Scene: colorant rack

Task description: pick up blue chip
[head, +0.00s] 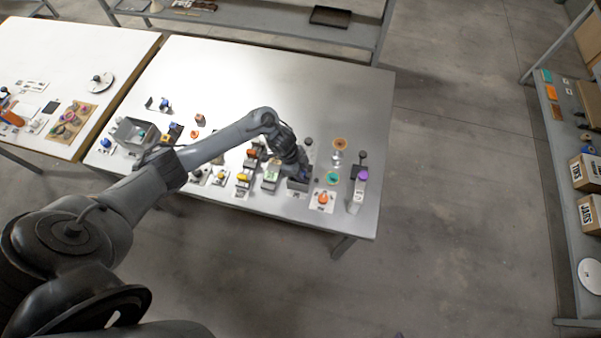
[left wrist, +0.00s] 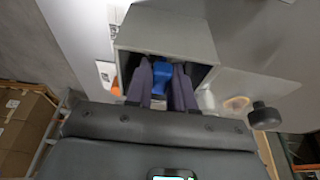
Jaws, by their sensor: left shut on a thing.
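The blue chip (left wrist: 161,72) shows in the left wrist view between the two dark fingers of my left gripper (left wrist: 163,82). The gripper is shut on it, with the fingertips inside the mouth of a grey open box (left wrist: 168,32). In the head view my left gripper (head: 297,176) reaches down over this box (head: 297,186) near the front right of the table; the chip is hidden there by the gripper. My right gripper does not show in either view.
To the right of the box stand an orange piece (head: 322,198), a green disc (head: 333,178), a brown disc (head: 340,143) and a purple-topped stand (head: 361,176). Several small coloured items stand to its left. The back of the white table (head: 300,85) is clear.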

